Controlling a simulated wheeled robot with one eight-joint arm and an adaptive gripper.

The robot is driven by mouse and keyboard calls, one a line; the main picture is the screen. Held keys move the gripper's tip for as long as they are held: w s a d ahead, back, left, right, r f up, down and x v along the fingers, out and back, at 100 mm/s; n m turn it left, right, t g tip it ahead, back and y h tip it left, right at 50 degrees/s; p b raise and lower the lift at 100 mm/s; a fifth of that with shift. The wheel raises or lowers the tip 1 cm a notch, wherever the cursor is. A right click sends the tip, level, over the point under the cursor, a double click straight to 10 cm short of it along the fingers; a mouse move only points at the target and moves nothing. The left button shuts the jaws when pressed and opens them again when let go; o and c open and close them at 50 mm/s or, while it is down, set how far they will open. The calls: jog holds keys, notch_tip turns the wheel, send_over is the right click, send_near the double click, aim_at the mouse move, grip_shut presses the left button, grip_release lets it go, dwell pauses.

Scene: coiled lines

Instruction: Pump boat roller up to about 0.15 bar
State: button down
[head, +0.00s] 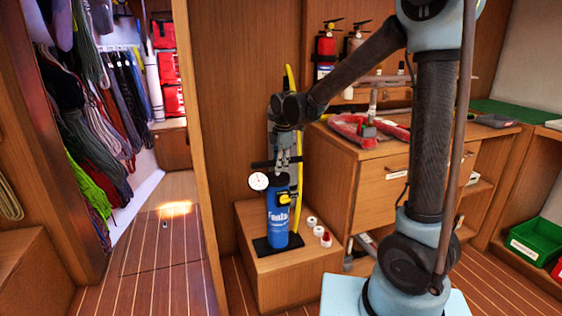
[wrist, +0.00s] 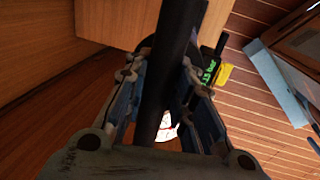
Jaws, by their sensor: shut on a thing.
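The blue hand pump (head: 278,222) stands upright on a low wooden box. Its round white gauge (head: 259,181) shows at the upper left of the pump; the needle is too small to read. The gauge is partly visible in the wrist view (wrist: 168,125). My gripper (head: 283,158) is above the pump, shut on its dark handle bar (head: 262,164). In the wrist view the dark bar (wrist: 168,60) runs between the two fingers. A yellow hose (head: 292,90) rises behind my gripper. I cannot identify the boat roller in either view.
Small red and white pieces (head: 322,235) lie on the wooden box (head: 300,265) right of the pump. A wooden cabinet (head: 375,190) with red items on top stands to the right. Hanging lines (head: 95,110) fill the left. The striped floor (head: 165,260) at lower left is clear.

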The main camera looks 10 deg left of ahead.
jog(key=shift+w, duration=0.1)
jog(key=c, duration=1.4)
grip_release()
jog(key=shift+f, duration=0.15)
jog(key=shift+o, duration=0.2)
notch_tip(320, 180, up, 12)
jog(key=s+d, duration=0.1)
jog(key=s, duration=0.1)
jog(key=shift+d+f, duration=0.1)
